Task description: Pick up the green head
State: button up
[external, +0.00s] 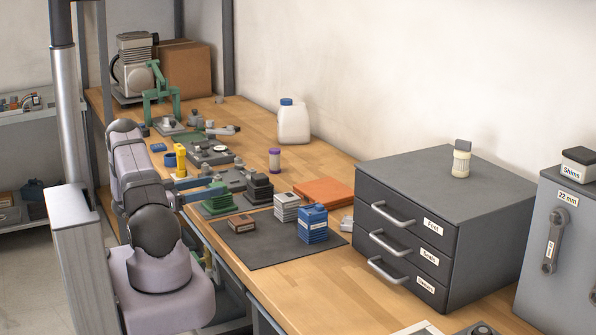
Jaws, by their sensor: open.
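The green head (220,203) is a finned, stepped green block. It sits at the back left of the dark mat on the wooden bench, just right of my arm. My gripper (205,192) is small in this view and partly hidden behind my arm. It appears as a blue-grey shape beside and slightly above the green head, open. I cannot tell whether it touches the head or how its fingers lie around it.
Close to the green head are a dark finned block (259,188), a white finned block (286,207), a blue finned block (313,224) and a small brown block (241,223). A grey drawer cabinet (460,200) stands right. The mat's front (265,252) is clear.

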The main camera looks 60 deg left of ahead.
jog(key=shift+w+d+r+p, duration=0.1)
jog(key=shift+w+p, duration=1.6)
jog(key=shift+w, duration=1.95)
jog(key=c, duration=1.3)
grip_shut()
jog(key=shift+r, duration=0.1)
notch_tip(320, 180, up, 10)
jog(key=b, duration=0.2)
